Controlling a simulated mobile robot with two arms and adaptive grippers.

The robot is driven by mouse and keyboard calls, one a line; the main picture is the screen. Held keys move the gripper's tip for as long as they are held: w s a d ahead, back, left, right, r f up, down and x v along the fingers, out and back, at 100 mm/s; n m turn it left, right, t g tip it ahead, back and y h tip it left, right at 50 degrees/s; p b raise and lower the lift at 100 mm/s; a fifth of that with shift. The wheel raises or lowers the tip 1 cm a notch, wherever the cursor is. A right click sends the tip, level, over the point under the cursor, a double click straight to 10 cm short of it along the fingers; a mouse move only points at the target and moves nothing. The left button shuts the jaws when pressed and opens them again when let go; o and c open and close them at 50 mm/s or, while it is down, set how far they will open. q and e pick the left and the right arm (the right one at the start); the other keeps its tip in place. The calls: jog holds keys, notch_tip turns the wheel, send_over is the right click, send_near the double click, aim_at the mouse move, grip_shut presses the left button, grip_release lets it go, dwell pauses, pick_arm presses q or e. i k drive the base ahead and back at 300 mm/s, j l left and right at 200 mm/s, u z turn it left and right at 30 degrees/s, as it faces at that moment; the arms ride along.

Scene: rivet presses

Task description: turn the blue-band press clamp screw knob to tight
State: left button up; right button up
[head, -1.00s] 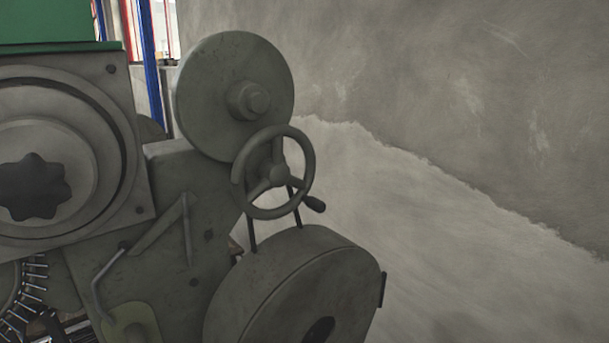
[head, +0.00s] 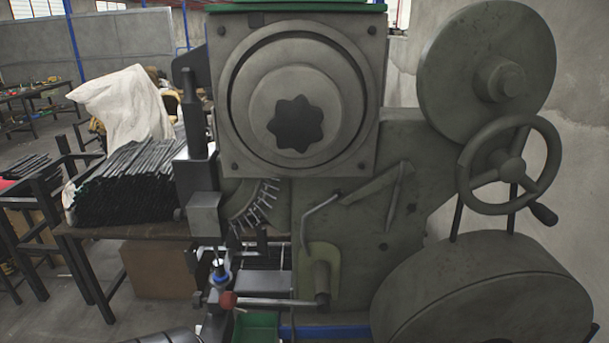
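A grey press fills the middle and right of the head view. Its square front plate (head: 235,160) carries a round boss with a dark star-shaped knob (head: 296,123) at its centre. Lower down, a small fitting with a blue ring (head: 219,276) stands beside a lever with a red ball end (head: 227,300). A blue strip (head: 335,332) shows at the press's lower edge. I cannot tell which part is the clamp screw knob or how tight it is.
A spoked handwheel (head: 510,165) and large discs stick out at the right. At the left, a table holds a pile of dark rods (head: 130,185) and a white sack (head: 125,105). A green tray (head: 256,325) sits low under the press. Open floor lies at the far left.

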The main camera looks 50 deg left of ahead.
aim_at(198, 299)
jog(key=j+u, duration=0.1)
jog(key=u, duration=2.2)
jog(key=i+j+z, duration=0.1)
jog(key=j+z, duration=0.25)
jog(key=j, duration=0.3)
jog(key=j+z, duration=0.3)
jog(key=j, duration=0.35)
jog(key=j+z, duration=0.35)
jog(key=j, duration=0.3)
